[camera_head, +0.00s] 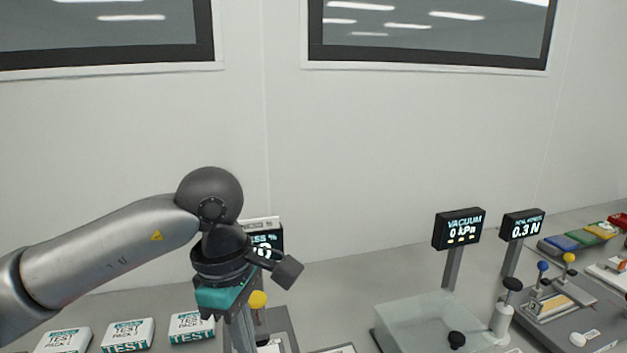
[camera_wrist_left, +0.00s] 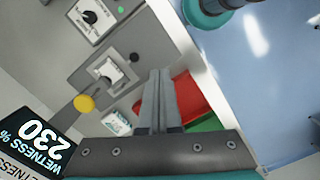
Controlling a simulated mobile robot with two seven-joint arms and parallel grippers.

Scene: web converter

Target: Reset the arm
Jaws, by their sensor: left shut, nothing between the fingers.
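My left arm comes in from the left in the head view. Its gripper (camera_head: 240,336) points down over the bench, and its tips run near the bottom edge of the picture. In the left wrist view the two fingers (camera_wrist_left: 160,75) lie together, shut with nothing between them. My right gripper is not in view.
Several white test packs (camera_head: 126,334) lie at the lower left. A clear vacuum box (camera_head: 425,318) stands right of the arm, with a vacuum display (camera_head: 460,229) and a force display (camera_head: 522,224) behind it. Coloured trays (camera_head: 580,238) lie at the far right.

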